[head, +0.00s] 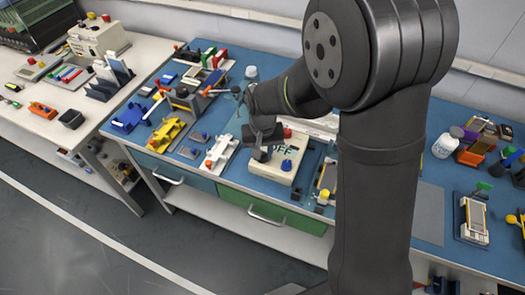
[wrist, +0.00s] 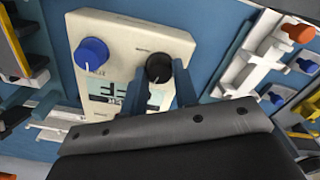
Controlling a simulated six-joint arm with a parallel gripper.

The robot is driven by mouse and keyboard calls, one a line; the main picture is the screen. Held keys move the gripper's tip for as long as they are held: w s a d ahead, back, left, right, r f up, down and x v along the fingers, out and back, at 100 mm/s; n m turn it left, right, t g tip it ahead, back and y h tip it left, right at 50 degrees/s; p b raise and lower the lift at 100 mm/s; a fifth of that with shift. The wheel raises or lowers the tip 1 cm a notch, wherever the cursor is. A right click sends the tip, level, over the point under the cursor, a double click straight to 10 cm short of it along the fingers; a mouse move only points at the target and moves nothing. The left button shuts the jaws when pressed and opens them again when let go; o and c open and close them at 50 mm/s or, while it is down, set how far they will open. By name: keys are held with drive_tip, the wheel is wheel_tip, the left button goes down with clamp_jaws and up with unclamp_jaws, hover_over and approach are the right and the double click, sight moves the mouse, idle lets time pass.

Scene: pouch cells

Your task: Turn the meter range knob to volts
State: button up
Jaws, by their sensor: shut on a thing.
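The meter (wrist: 125,40) is a cream box lying on the blue bench mat. Its face carries a blue knob (wrist: 92,54), a black knob (wrist: 159,68) and a grey display (wrist: 112,90), partly hidden by my gripper. My gripper (wrist: 158,72) is shut on the black knob, one finger on each side of it. In the head view the meter (head: 268,178) lies below my arm, with its blue knob (head: 287,165) in sight. The display there shows letters that look like OFF. The black knob is hidden in the head view by my gripper (head: 261,154).
A white fixture (head: 220,152) and a yellow one (head: 166,134) stand left of the meter. A white bottle (head: 447,143) and bins of parts are at the right. A grey mat (head: 428,212) at the right is bare. My arm hides part of the bench.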

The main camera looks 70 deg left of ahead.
drive_tip(key=m, duration=0.4)
drive_tip(key=shift+m, duration=2.2)
drive_tip(key=o, duration=1)
wheel_tip(320, 180, up, 18)
drive_tip(key=shift+f, duration=0.25)
wheel_tip(320, 180, down, 18)
drive_tip(key=shift+r, duration=0.2)
